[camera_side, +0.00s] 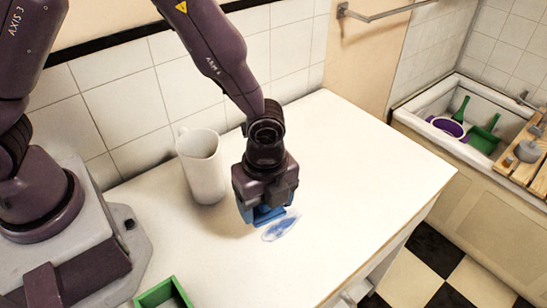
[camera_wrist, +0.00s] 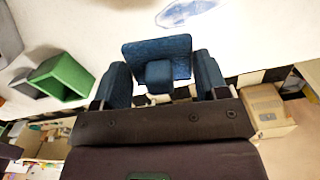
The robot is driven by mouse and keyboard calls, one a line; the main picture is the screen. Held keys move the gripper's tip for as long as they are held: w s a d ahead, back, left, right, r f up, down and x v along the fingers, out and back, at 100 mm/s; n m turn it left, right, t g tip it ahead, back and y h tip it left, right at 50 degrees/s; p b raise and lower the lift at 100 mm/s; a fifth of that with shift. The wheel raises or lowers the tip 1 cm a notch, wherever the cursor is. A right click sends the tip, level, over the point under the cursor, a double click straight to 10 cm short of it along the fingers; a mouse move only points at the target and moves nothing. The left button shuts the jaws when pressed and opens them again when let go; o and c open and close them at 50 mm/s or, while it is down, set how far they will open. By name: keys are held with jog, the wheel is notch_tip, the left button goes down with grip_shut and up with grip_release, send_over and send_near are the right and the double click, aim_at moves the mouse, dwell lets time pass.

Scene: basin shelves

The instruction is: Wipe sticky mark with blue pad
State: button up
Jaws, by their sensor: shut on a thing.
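The blue pad (camera_wrist: 158,55) has a raised block that sits between the two fingers of my gripper (camera_wrist: 160,75). My gripper is shut on it. In the side view my gripper (camera_side: 265,212) points down just above the white counter, with the blue pad (camera_side: 264,216) under it. From these views I cannot tell whether the pad touches the counter. The sticky mark (camera_side: 281,227) is a blue smeared patch on the counter, right beside the pad, to its lower right. The mark also shows at the top of the wrist view (camera_wrist: 186,12), apart from the pad.
A white pitcher (camera_side: 202,167) stands on the counter close to the left of my gripper. A green box (camera_side: 163,293) stands at the near left edge. The counter (camera_side: 370,165) is clear to the right. A basin (camera_side: 440,95) with green and purple items is beyond.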

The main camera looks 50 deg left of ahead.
aim_at(262, 241)
jog(key=shift+s+f+n, duration=0.2)
jog(key=shift+s+n, duration=0.2)
jog(key=shift+s, duration=0.25)
jog(key=shift+s+f+n, duration=0.1)
jog(key=shift+n, duration=0.2)
jog(key=shift+f+n, duration=0.1)
jog(key=shift+n, duration=0.2)
jog(key=shift+f, duration=3.1)
jog(key=shift+w+f, duration=0.35)
jog(key=shift+f, duration=0.4)
jog(key=shift+c, duration=0.3)
jog(key=shift+w+f, duration=0.15)
jog(key=shift+w, duration=4.75)
jog(key=shift+s, duration=5.1)
jog(key=shift+r, duration=4.15)
